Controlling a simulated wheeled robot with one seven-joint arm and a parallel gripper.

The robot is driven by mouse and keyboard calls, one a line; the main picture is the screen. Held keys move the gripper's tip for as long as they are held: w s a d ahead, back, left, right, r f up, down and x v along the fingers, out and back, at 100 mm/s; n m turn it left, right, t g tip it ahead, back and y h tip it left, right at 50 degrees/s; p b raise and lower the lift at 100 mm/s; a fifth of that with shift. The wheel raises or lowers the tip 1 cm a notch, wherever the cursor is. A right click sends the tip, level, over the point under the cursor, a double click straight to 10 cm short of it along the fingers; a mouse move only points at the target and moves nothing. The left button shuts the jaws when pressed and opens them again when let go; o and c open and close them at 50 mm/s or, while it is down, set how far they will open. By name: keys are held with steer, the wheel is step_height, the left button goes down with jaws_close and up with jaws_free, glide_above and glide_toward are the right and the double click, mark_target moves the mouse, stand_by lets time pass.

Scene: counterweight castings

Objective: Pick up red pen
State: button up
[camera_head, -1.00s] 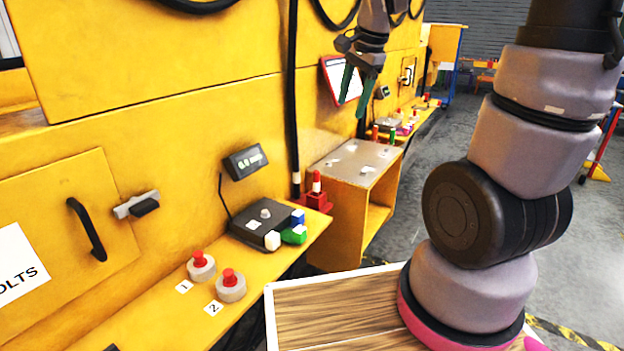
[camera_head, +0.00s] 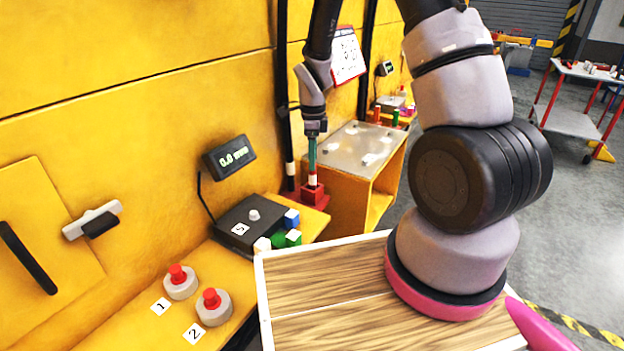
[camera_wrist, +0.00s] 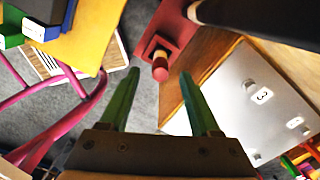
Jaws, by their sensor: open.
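The red pen (camera_wrist: 160,72), with a white band, stands upright in a red block-like holder (camera_wrist: 172,32) in the wrist view. In the head view the holder (camera_head: 314,195) sits at the far end of the yellow ledge, and the pen's white band (camera_head: 313,181) shows just above it. My gripper (camera_head: 312,170) points down over the pen, and its green fingers hide the pen's upper part there. In the wrist view my gripper (camera_wrist: 160,76) is open, with the pen's red end showing in the gap between the fingertips. I see no contact with the pen.
A black post (camera_head: 288,150) rises close beside the holder. A grey-topped yellow stand (camera_head: 358,146) is just beyond. Two red buttons (camera_head: 178,275) are at the front.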

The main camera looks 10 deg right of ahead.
mark_target(312, 173)
steer(key=shift+f, duration=3.1)
jaws_close()
